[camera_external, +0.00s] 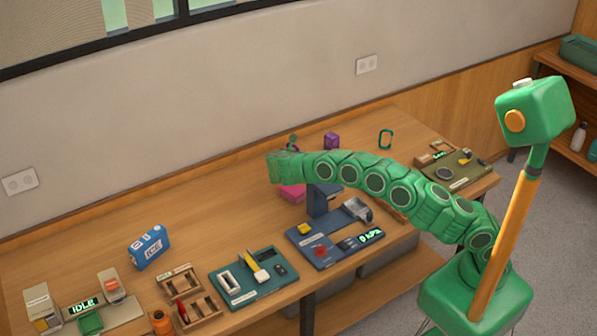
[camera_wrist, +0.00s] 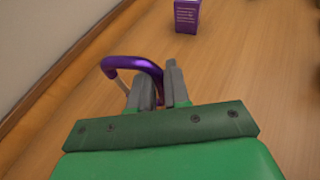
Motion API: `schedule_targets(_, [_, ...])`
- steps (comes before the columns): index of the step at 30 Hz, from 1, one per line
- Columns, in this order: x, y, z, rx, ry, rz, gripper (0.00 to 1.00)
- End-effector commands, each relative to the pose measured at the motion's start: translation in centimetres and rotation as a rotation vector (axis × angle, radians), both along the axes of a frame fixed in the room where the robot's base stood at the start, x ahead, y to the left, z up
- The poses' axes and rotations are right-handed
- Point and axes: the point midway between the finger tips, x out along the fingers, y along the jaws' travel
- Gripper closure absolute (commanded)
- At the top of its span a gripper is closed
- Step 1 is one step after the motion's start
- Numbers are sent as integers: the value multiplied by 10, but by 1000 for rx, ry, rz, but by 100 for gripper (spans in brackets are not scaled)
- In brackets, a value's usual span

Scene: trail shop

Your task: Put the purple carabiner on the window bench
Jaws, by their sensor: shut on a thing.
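The purple carabiner (camera_wrist: 135,62) shows in the wrist view as a curved loop reaching out to the left of the fingers. My gripper (camera_wrist: 161,76) is shut on it, with grey fingers on part of the loop. The long wooden bench (camera_external: 110,220) runs along the wall below the window, and its bare top lies under the carabiner in the wrist view. I cannot tell whether the carabiner touches it. In the external view my arm's end is over the back of the bench, and the fingers and the carabiner cannot be made out clearly there.
A purple box (camera_wrist: 187,16) stands ahead of the gripper, close to the wall. A pink object (camera_external: 292,193) lies near the arm. A blue ICE pack (camera_external: 149,247) and several trays line the front. The back left is clear.

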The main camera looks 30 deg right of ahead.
Motion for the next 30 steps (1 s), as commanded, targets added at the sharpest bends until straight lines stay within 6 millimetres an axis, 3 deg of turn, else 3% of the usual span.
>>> schedule_targets(10, [0, -1, -35, -4, 2, -1, 100])
schedule_targets(23, [0, 0, -40, -1, 0, 0, 100])
schedule_targets(24, [0, 0, -39, -1, 0, 0, 78])
schedule_targets(28, [0, 0, -39, -1, 0, 0, 58])
schedule_targets(30, [0, 0, -39, -1, 0, 0, 58])
